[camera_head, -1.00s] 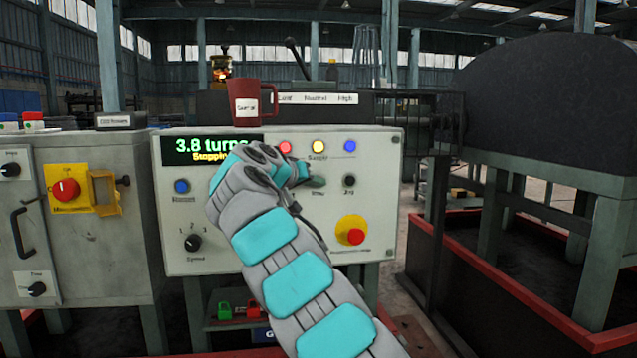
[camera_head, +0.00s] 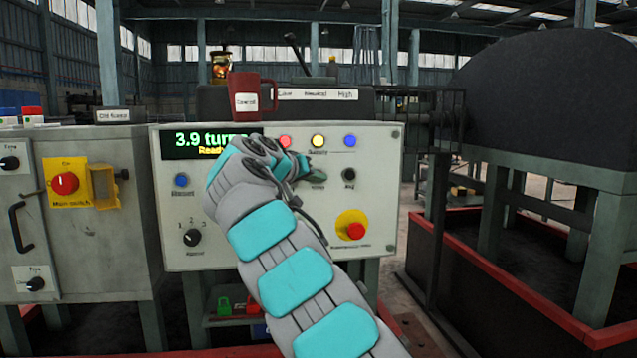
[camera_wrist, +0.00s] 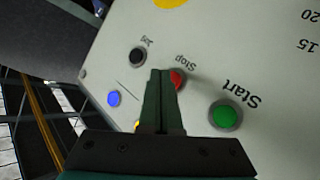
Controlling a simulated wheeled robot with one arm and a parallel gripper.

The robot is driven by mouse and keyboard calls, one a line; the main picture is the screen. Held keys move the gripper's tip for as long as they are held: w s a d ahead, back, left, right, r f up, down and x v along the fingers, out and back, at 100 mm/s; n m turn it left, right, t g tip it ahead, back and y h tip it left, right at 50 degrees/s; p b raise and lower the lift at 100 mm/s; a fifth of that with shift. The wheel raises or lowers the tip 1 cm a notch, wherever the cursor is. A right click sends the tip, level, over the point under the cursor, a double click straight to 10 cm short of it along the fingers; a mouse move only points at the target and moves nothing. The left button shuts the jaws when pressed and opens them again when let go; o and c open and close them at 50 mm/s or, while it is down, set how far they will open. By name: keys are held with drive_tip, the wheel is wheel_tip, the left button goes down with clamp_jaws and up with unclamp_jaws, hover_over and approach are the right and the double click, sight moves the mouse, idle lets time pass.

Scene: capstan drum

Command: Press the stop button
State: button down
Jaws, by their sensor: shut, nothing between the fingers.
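The stop button (camera_wrist: 178,79) is red and sits on the pale control panel (camera_head: 375,200), with the label "Stop" beside it in the wrist view. My gripper (camera_wrist: 160,73) is shut and empty. Its dark green fingers cover part of the button in that view, and the tips overlap its edge. I cannot tell whether they touch it. In the head view my arm hides the button. The green start button (camera_wrist: 226,115) is to the right in the wrist view. The display (camera_head: 195,141) reads "3.9 turns" and "Ready".
A red mug (camera_head: 247,93) stands on top of the panel. A yellow-based emergency button (camera_head: 355,231) is low on the panel. A black Jog button (camera_wrist: 138,56) is near my fingers. A cabinet (camera_head: 95,235) stands at left, the large dark drum (camera_head: 555,100) at right.

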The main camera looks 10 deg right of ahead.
idle(0.3)
drive_tip(key=s+b, duration=0.4)
drive_tip(key=s, duration=0.1)
drive_tip(key=shift+b, duration=0.3)
idle(0.5)
